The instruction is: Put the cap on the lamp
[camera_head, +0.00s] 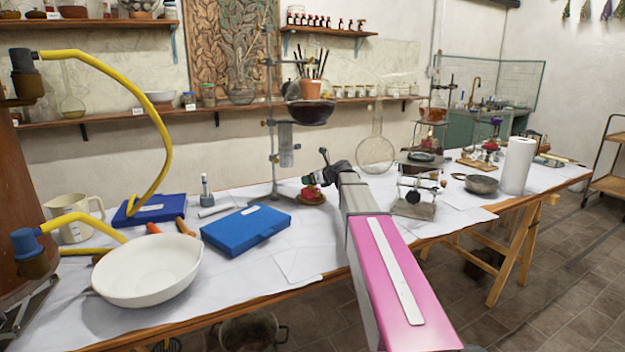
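My arm reaches from the lower right over the table, and my dark gripper (328,175) is at its far end, small in the picture. A small object with a red, round base (313,196) stands on the white cloth just left of and below my gripper; it may be the lamp. The finger opening is too small to make out.
A blue case (246,229) and a white bowl (150,271) lie left of my arm. A metal stand (272,150) with glassware rises behind the red base. Bare cloth lies in front of the case.

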